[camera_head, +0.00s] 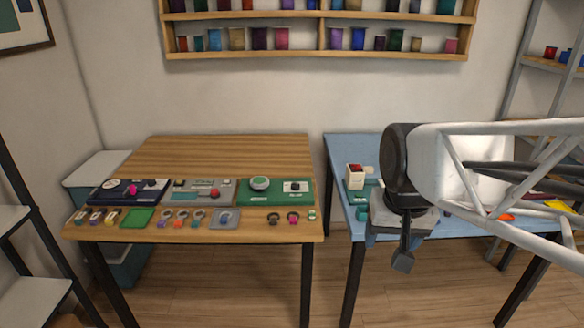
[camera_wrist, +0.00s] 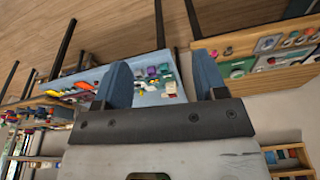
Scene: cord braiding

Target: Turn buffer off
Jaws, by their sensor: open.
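I cannot tell for sure which device is the buffer. On the wooden table stand a navy panel (camera_head: 128,191) with a pink knob, a grey panel (camera_head: 203,191) with a red knob, and a green panel (camera_head: 274,193) with a round pad and a dark dial. A small white box with a red top (camera_head: 355,176) stands on the blue table. No switch setting can be read. My gripper (camera_wrist: 163,80) is open and empty, its two blue-grey fingers wide apart. In the head view it hangs over the front of the blue table, right of the panels and touching none of them.
The blue table (camera_head: 341,158) is partly hidden behind my arm. Small rings and trays line the wooden table's front edge (camera_head: 170,235); its back half is clear. A gap separates the tables. A wall shelf (camera_head: 320,55) holds coloured spools.

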